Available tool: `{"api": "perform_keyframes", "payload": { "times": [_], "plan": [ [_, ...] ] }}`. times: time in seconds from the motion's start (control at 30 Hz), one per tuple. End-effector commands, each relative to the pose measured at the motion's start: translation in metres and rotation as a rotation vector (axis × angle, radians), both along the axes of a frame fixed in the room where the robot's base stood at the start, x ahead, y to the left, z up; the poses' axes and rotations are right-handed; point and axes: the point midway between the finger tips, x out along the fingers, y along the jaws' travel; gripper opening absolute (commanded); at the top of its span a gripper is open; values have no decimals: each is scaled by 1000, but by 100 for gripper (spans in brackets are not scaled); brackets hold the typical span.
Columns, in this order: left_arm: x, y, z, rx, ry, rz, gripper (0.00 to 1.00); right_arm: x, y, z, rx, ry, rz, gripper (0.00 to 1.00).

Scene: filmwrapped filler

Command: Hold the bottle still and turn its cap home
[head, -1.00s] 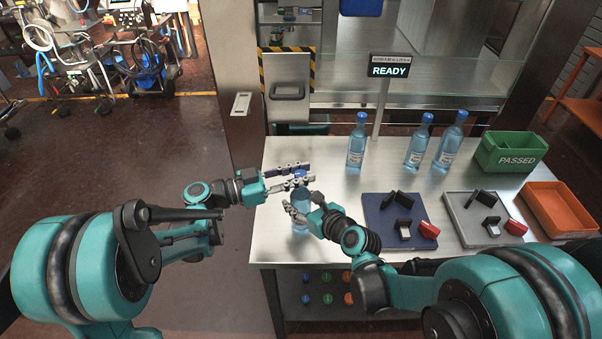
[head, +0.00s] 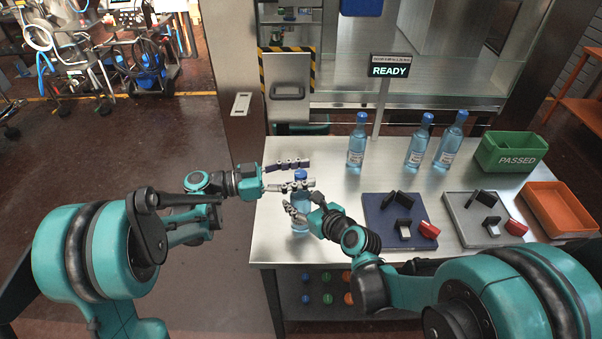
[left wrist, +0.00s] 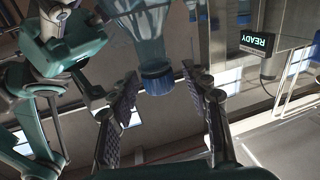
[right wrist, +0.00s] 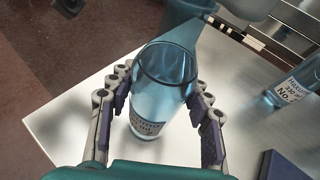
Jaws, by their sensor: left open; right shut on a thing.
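The clear blue bottle (head: 301,215) stands upright near the table's left front edge, with its blue cap (head: 300,175) on top. My right gripper (head: 306,208) is shut on the bottle's body; the right wrist view shows a finger on each side of the bottle (right wrist: 160,90). My left gripper (head: 300,176) is open at cap height. In the left wrist view the cap (left wrist: 157,80) lies between its spread fingers (left wrist: 162,95), with gaps on both sides. How far the cap is screwed down is hidden.
Several capped bottles (head: 357,143) stand at the back of the table. A blue tray (head: 376,226) and a grey tray (head: 462,226) hold small parts at right. A green bin marked PASSED (head: 512,155) and an orange bin (head: 560,208) are far right. A READY sign (head: 389,71) stands behind.

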Motion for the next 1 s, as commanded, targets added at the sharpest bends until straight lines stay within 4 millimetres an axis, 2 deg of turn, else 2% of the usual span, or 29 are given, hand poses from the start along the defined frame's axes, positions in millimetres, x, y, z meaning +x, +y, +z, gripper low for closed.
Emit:
{"api": "perform_keyframes", "payload": {
  "times": [0.17, 0.27, 0.5, 0.7, 0.83, 1.0],
  "plan": [
    [-1, 8, 0, 0, 0, 1, 48, 0, 0, 0, 0, 0, 0, 14],
    [-4, 25, 0, 0, 0, 3, 48, 0, 0, 0, 0, 0, 0, 14],
    [-14, 78, 0, 0, 0, 5, 48, 0, 0, 0, 0, 0, 0, 14],
    [-20, 108, 0, 0, 0, 3, 48, 0, 0, 0, 0, 0, 0, 14],
    [-22, 117, 0, 0, 0, 1, 48, 0, 0, 0, 0, 0, 0, 14],
    [-23, 118, 0, 0, 0, 0, 48, 0, 0, 0, 0, 0, 0, 14]
  ]
}}
